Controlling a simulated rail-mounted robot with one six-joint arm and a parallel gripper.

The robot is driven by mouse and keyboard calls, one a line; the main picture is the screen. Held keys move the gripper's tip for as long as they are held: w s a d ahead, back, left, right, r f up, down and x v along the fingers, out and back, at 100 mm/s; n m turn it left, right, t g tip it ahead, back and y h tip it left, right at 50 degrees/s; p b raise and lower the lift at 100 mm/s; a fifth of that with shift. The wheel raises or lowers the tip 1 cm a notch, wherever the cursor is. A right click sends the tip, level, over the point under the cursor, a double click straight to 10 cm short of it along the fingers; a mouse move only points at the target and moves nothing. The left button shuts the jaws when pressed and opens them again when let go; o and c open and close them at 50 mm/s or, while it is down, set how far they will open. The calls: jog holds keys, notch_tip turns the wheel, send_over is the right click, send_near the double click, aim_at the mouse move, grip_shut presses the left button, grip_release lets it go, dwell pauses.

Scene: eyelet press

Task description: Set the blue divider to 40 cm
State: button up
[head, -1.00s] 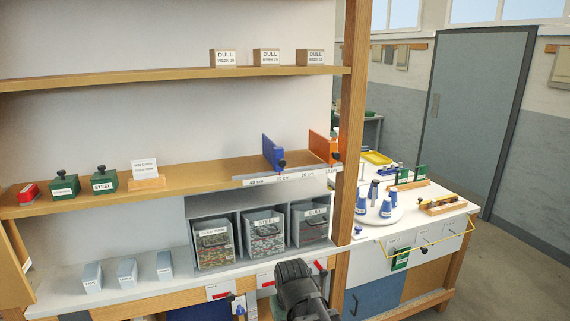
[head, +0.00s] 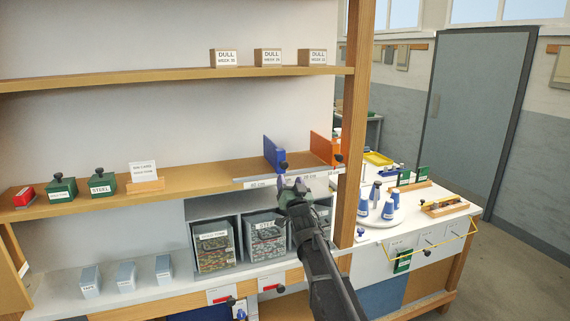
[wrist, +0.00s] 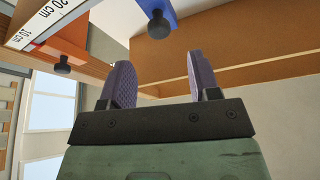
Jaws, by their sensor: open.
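The blue divider (head: 273,152) stands upright on the middle shelf, with a black knob (head: 283,166) at its front edge. It stands to the right of the 40 cm mark (head: 257,184) on the white scale strip; my gripper covers the strip just below it. My gripper (head: 292,184) is just in front of and below the knob. In the wrist view my gripper's two fingers (wrist: 161,82) are apart with nothing between them. The blue divider's lower front (wrist: 182,11) and knob show at the top there, beyond the fingertips and not touching them.
An orange divider (head: 322,148) with its own black knob stands to the right, close to the wooden post (head: 357,120). Bins of parts (head: 212,245) sit below the shelf. Green boxes (head: 102,183) and a card stand (head: 145,185) are farther left. The shelf left of the blue divider is clear.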

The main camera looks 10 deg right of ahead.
aim_at(285, 166)
jog(key=p+x, duration=0.2)
jog(key=x, duration=0.7)
jog(key=shift+p, duration=0.4)
jog(key=shift+f, duration=0.1)
jog(key=shift+s, duration=0.1)
